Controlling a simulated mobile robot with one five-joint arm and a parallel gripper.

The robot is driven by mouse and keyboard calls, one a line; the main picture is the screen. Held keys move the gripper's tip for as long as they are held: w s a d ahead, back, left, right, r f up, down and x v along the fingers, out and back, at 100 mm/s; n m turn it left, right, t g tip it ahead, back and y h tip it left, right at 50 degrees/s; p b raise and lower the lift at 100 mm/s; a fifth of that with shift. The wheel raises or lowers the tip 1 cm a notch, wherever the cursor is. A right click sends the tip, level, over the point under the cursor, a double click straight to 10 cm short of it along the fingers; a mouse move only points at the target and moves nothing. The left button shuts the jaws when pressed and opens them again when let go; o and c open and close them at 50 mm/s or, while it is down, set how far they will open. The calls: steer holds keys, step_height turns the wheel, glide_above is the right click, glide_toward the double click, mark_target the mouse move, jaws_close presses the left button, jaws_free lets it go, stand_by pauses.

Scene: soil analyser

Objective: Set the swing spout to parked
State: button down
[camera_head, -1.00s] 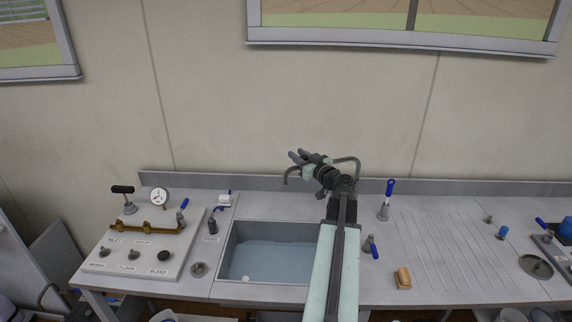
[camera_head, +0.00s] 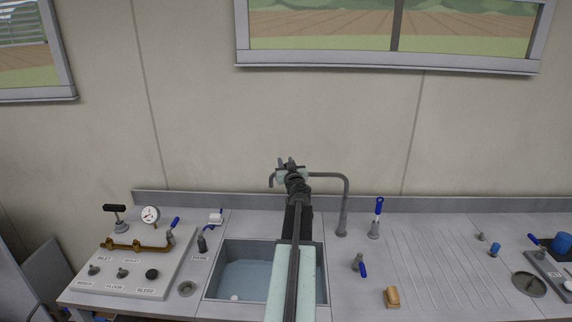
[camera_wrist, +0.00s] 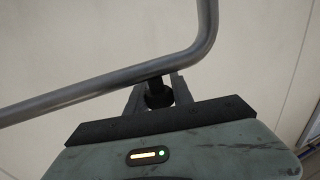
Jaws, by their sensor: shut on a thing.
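The swing spout (camera_head: 328,175) is a grey bent pipe rising from the counter behind the sink's right end. Its arm runs left above the sink's back edge, and its tip (camera_head: 271,183) turns down. My gripper (camera_head: 287,163) is at the spout's arm, near the tip end. In the wrist view the pipe (camera_wrist: 110,84) crosses in front of the jaws. My gripper (camera_wrist: 158,90) is shut on a dark knob (camera_wrist: 158,94) under the pipe. My arm hides part of the spout and sink.
The sink (camera_head: 215,270) holds water. A valve panel (camera_head: 125,290) with a gauge (camera_head: 150,214) stands left. The ribbed drainboard (camera_head: 440,260) is mostly clear.

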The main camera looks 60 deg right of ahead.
steer(key=shift+w+r, duration=0.1)
steer(key=shift+w, duration=0.2)
steer(key=c, duration=1.1)
jaws_free()
steer(key=v, duration=0.8)
steer(key=shift+s+d, duration=0.2)
